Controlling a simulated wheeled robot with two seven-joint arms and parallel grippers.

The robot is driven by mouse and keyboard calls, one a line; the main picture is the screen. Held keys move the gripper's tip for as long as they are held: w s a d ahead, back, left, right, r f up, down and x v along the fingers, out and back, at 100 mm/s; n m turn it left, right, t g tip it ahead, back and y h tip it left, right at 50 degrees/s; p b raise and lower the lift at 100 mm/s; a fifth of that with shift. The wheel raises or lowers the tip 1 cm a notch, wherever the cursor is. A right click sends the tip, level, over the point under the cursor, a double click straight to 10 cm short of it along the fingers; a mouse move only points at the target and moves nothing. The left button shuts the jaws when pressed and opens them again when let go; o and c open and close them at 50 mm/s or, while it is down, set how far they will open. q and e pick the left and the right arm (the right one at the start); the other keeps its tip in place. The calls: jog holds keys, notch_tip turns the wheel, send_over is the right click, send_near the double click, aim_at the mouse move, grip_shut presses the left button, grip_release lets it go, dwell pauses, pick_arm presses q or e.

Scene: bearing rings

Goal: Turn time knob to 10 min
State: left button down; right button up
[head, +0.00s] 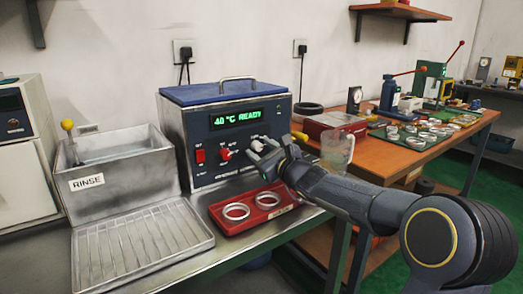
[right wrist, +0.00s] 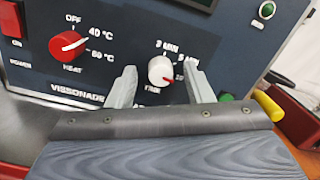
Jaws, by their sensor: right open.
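The white time knob (right wrist: 160,70) is on the dark front panel of the bath machine (head: 235,140). Its red mark points to the lower right in the right wrist view. Labels reading 3 MIN and 5 MIN sit above it; a further label at its right is partly hidden by a finger. My right gripper (right wrist: 161,72) is open, with one grey finger on each side of the knob; I cannot tell whether they touch it. In the head view the right gripper (head: 264,152) is at the panel and largely covers the knob. My left gripper is out of view.
The red heat knob (right wrist: 68,44) is left of the time knob, near a red power switch (head: 200,156). A green display (head: 238,117) reads 40 °C READY. A red tray (head: 245,224) with two rings lies below my arm. A clear jug (head: 337,150) stands right.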

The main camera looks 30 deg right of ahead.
jog(key=s, duration=0.7)
jog(key=shift+s+d+f+p, duration=0.25)
jog(key=shift+s+p, duration=0.05)
